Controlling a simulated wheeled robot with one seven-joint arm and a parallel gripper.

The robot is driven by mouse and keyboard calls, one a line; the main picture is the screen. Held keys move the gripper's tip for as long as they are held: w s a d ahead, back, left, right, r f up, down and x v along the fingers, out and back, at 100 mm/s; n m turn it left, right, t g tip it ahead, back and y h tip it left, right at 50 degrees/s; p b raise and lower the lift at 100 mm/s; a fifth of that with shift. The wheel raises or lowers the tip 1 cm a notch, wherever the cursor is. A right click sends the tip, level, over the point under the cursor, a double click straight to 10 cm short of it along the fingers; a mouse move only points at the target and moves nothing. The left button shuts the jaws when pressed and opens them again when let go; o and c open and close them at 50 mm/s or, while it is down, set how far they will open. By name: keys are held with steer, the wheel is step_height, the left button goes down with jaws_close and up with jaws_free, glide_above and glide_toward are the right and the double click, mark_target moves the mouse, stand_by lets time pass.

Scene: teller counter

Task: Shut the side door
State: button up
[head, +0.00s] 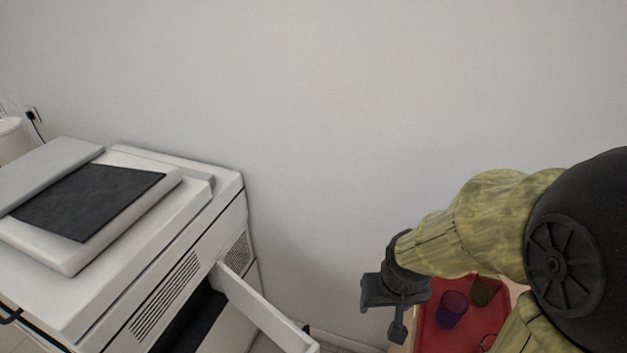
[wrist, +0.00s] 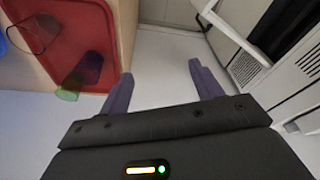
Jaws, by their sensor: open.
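The side door (head: 262,312) is a white panel on the right-hand side of a white copier (head: 205,245). It stands open, sticking out from the body beside a dark opening (head: 190,322). In the wrist view the door (wrist: 236,38) shows as a pale bar at the upper right, with the dark opening (wrist: 283,28) beyond it. My gripper (head: 388,308) is to the right of the door, apart from it, above the floor. In the wrist view my gripper's two fingers (wrist: 160,74) are spread, with nothing between them.
A red tray (head: 432,325) with a purple cup (head: 452,308) and a greenish cup (head: 485,290) lies right of my gripper, partly behind my arm. A plain wall (head: 330,120) stands behind. Bare floor (wrist: 165,50) lies between tray and copier.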

steer(key=c, duration=0.7)
steer(key=shift+w+f, duration=0.3)
steer(key=c, duration=0.4)
steer(key=w+f+m+g+b, duration=0.1)
steer(key=w+f, duration=0.1)
steer(key=f, duration=0.1)
steer(key=w+a+f+m+g+b, duration=0.1)
steer(key=w+f, duration=0.2)
steer(key=f, duration=0.1)
steer(key=w+a+f+m+g+y+b, duration=0.1)
steer(key=w+f+m, duration=0.1)
steer(key=w+f, duration=0.1)
steer(key=shift+a+f, duration=0.1)
steer(key=shift+f, duration=0.45)
jaws_close()
steer(key=w+a+f+m+g+y+b, duration=0.1)
steer(key=w+f+m, duration=0.1)
steer(key=f, duration=0.6)
steer(key=w+a+f+m+g+y+b, duration=0.1)
steer(key=w+a+f+m, duration=0.1)
steer(key=f, duration=0.6)
steer(key=shift+w+a+f+g, duration=0.2)
steer(key=shift+w+f+g, duration=0.1)
steer(key=shift+g, duration=0.1)
